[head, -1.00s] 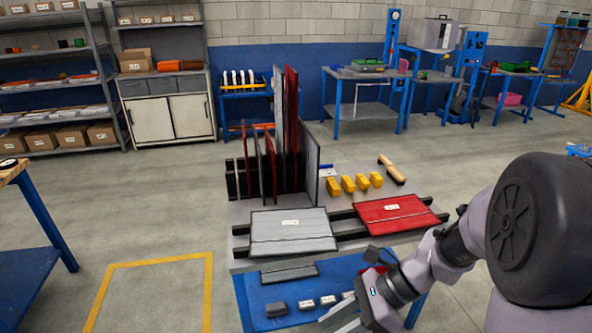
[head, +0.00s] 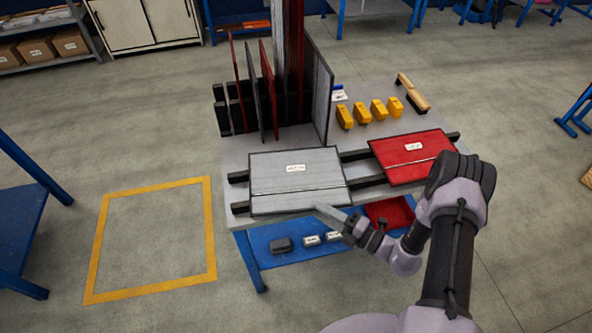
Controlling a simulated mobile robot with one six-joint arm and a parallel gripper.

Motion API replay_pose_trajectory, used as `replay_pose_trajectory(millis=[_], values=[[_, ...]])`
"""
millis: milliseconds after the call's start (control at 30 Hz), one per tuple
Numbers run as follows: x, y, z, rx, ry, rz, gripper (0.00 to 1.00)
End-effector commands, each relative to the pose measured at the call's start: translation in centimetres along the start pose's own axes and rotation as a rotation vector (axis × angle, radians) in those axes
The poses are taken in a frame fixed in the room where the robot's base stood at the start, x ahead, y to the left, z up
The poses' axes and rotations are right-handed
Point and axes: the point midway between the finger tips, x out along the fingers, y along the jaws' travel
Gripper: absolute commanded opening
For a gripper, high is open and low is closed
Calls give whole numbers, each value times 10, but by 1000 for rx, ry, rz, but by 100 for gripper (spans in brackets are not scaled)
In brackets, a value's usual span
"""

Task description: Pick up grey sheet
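A flat grey sheet (head: 290,172) with a white label lies on dark rails on the left part of the work table. A line runs across it near its front edge. My gripper (head: 326,213) is at the front right corner of this sheet, with its grey fingers pointing left towards it. I cannot tell whether the fingers touch the sheet, or whether they are apart or closed. Another tall grey sheet (head: 319,92) stands upright in the rack behind.
A red sheet (head: 408,158) lies on the rails to the right. Several yellow blocks (head: 361,112) and a wooden-handled tool (head: 412,91) are behind it. A red tray (head: 391,212) and small grey blocks (head: 312,240) are on the lower blue shelf. Floor to the left is clear.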

Motion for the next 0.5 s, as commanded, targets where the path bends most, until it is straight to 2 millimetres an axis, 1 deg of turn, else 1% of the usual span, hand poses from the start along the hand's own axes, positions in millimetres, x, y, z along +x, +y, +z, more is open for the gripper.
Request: replay_pose_trajectory(millis=[167, 333, 400, 500], values=[[20, -1, -2, -1, 3, 1, 35], [53, 0, -8, -1, 5, 0, 35], [61, 1, -7, -2, 4, 0, 35], [64, 2, -7, -1, 1, 0, 35]])
